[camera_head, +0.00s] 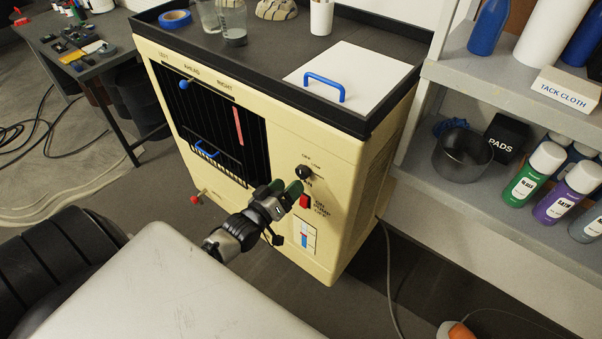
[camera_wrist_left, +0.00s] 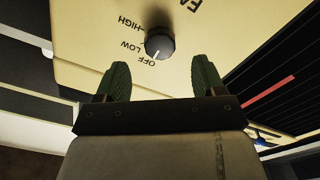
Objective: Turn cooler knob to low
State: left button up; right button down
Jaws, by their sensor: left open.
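The cooler (camera_head: 345,165) is a cream box with a dark top rim and a black front grille. Its round black knob (camera_head: 304,172) is on the right of the front panel, above a red switch (camera_head: 305,201). In the left wrist view the knob (camera_wrist_left: 160,43) has a white mark toward OFF, with LOW and HIGH printed farther around it. My left gripper (camera_head: 284,191) is open, with green finger pads. In the left wrist view its fingertips (camera_wrist_left: 161,72) are spread to either side, just short of the knob, with nothing between them.
A white lid with a blue handle (camera_head: 325,87), blue tape (camera_head: 175,18) and cups are on the cooler's top. A grey shelf (camera_head: 450,75) with bottles stands close on the right. A cable (camera_head: 388,270) runs down to the floor. A workbench (camera_head: 75,60) is at the back left.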

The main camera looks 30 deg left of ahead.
aim_at(300, 174)
pick_arm(q)
jog(key=w, duration=0.5)
jog(key=shift+w+d, duration=0.25)
jog(key=shift+w, duration=0.1)
jog(key=shift+c, duration=0.4)
jog(key=c, duration=0.8)
jog(key=shift+c, duration=0.2)
jog(key=shift+m, duration=0.4)
jog(key=m+p, duration=0.1)
jog(key=m, duration=0.2)
jog(key=shift+m, duration=0.3)
jog(key=m, duration=0.4)
jog(key=shift+m, duration=0.3)
